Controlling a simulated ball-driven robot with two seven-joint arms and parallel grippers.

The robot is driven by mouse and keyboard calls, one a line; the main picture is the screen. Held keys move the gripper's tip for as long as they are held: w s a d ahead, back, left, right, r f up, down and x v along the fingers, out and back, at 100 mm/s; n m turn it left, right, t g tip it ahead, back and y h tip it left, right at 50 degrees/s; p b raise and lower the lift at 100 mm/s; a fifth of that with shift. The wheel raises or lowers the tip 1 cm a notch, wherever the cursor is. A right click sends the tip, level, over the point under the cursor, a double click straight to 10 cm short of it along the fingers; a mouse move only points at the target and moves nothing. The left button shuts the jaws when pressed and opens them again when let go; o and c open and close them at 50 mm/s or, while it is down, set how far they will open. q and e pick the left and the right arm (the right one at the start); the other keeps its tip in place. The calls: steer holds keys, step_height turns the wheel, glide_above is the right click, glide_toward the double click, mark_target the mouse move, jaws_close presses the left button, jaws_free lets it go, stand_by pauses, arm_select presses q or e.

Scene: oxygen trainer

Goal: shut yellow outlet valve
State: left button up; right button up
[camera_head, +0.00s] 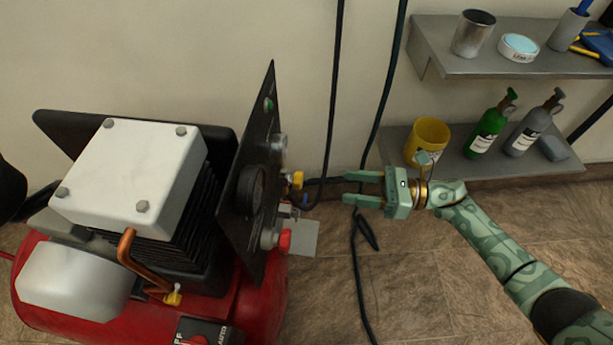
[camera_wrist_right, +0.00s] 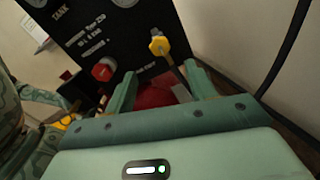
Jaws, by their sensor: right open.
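The yellow outlet valve (camera_head: 297,180) sticks out from the right side of the compressor's black panel (camera_head: 250,180). In the right wrist view the yellow valve (camera_wrist_right: 158,45) is ahead of the fingers, on a thin metal stem or pipe. My right gripper (camera_head: 348,188) is open and empty, a short way right of the valve, with its fingers pointing at it. In the right wrist view the valve lies roughly between the lines of the two fingers (camera_wrist_right: 160,76), apart from them. My left gripper is not seen.
A red knob (camera_head: 285,240) sits below the valve on the same panel. The red compressor tank (camera_head: 255,310) is at left. Black hoses (camera_head: 335,90) hang near the gripper. Wall shelves hold a yellow cup (camera_head: 428,140) and bottles (camera_head: 490,128). Floor at lower right is mostly clear.

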mark_target(302, 180)
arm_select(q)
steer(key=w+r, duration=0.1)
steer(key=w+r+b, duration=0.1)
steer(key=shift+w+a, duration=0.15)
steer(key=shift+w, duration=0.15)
arm_select(e)
steer(key=a, duration=0.3)
steer(key=w+a, duration=0.1)
steer(key=a, duration=0.3)
steer(key=w+a, duration=0.1)
steer(key=a, duration=0.2)
steer(key=shift+a, duration=0.3)
steer(key=c, duration=1)
